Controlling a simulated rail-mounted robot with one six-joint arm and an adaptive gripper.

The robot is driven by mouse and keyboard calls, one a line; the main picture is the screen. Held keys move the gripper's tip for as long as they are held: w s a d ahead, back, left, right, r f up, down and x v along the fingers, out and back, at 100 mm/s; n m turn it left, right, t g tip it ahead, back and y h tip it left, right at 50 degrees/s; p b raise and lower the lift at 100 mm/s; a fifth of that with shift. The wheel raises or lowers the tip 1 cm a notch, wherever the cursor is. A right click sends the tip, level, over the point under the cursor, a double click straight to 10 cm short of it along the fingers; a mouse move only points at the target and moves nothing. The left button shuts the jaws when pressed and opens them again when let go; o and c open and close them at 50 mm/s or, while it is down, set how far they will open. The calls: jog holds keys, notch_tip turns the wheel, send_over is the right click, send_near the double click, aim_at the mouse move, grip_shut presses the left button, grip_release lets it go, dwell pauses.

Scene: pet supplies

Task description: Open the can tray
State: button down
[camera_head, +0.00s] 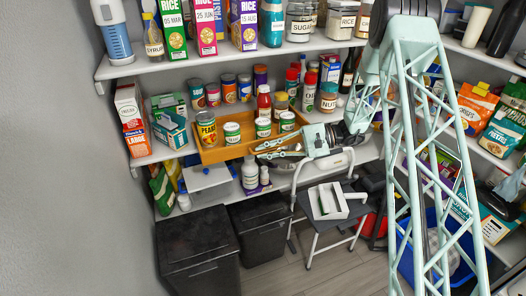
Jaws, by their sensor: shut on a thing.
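The can tray (213,155) is a shallow orange-brown wooden tray on the middle shelf at the left. Its front edge faces me and lies at the shelf's front. Several cans stand in it, with a green-labelled can (232,133) and a pea can (206,128) near the front. My gripper (262,151) reaches in from the right and is shut on the front of the tray, right of its middle. The fingers hide part of that front, so the exact grip point is unclear.
Bottles and jars (328,97) stand close right of the tray. Boxes (171,120) stand at its left.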

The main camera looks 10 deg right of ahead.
jog(key=c, duration=3.1)
grip_release()
jog(key=shift+d, duration=0.1)
jog(key=shift+o, duration=0.2)
jog(key=shift+d, duration=0.1)
jog(key=v, duration=1.1)
jog(key=shift+d, duration=0.35)
jog(key=shift+s+r, duration=0.1)
jog(key=shift+r, duration=0.15)
